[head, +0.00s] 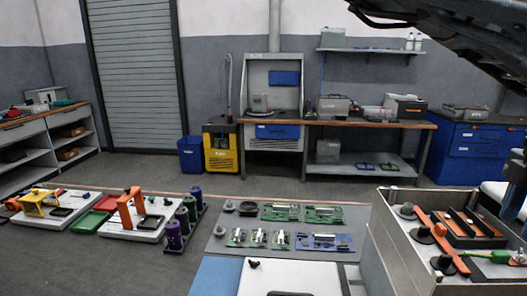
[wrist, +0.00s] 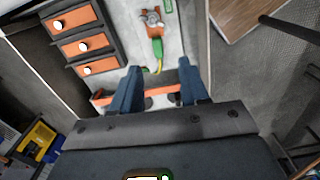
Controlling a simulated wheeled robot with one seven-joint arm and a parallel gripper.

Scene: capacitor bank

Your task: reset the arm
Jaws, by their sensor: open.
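My arm (head: 440,22) reaches in from the top right of the head view, dark and high over the right side. My gripper (wrist: 160,84) shows in the wrist view with its two blue fingers apart and nothing visible between them. It points down over the pale-walled crate (head: 397,277), and I cannot tell its exact height. An orange bar (wrist: 109,98) in the crate lies behind the fingers.
Purple and green cylinders (head: 182,227) stand further left. Open floor (head: 340,187) lies beyond the worktable.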

